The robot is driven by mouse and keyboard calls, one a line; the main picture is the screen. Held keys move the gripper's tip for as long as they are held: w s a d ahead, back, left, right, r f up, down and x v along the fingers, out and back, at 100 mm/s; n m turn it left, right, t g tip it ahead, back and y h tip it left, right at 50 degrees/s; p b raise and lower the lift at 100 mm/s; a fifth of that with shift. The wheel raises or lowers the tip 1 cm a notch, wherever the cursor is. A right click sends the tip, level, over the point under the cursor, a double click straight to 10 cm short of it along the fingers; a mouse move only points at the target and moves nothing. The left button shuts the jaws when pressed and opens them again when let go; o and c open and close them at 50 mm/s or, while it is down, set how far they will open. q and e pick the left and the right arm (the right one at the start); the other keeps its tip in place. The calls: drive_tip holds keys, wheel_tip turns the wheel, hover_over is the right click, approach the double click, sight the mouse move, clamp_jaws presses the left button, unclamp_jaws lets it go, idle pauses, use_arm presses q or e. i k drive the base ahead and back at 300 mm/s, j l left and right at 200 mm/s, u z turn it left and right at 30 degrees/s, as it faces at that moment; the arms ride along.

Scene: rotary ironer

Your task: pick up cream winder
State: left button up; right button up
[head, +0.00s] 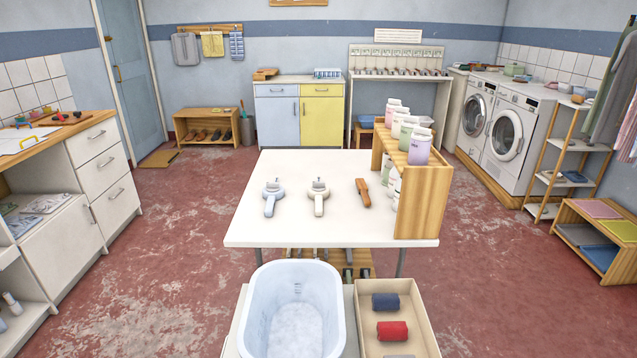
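The cream winder (318,198) lies on the white table (270,233), in the middle of a row of three things. The three are apart from each other. Neither of my grippers shows in the head view.
A wooden rack (425,195) with several bottles stands on the table's right side. In front of the table are a white tub (293,310) and a box (425,318) with rolled cloths. The table's front and left areas are clear.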

sight(317, 197)
drive_tip(key=u, duration=0.7)
drive_tip(key=i+j+u, duration=0.2)
drive_tip(key=j, duration=0.2)
drive_tip(key=j+u, duration=0.2)
drive_tip(key=j, duration=0.2)
drive_tip(key=i+j+u, duration=0.2)
drive_tip(key=j, duration=0.15)
drive_tip(key=i+j+u, duration=0.15)
drive_tip(key=j, duration=0.2)
drive_tip(key=i+j+u, duration=0.15)
drive_tip(key=i+j, duration=0.2)
drive_tip(key=i+j+u, duration=0.15)
drive_tip(key=i+j, duration=0.15)
drive_tip(key=i, duration=0.15)
drive_tip(key=i+z, duration=0.55)
drive_tip(key=z, duration=0.15)
drive_tip(key=i+j+z, duration=0.1)
drive_tip(key=i+z, duration=0.25)
drive_tip(key=i+l+z, duration=0.1)
drive_tip(key=i+z, duration=0.3)
drive_tip(key=i+j+z, duration=0.15)
drive_tip(key=i+z, duration=0.2)
drive_tip(key=i, duration=0.25)
drive_tip(key=i+j+z, duration=0.1)
drive_tip(key=i+z, duration=0.35)
drive_tip(key=i+j+z, duration=0.2)
drive_tip(key=i+z, duration=0.3)
drive_tip(key=k, duration=0.05)
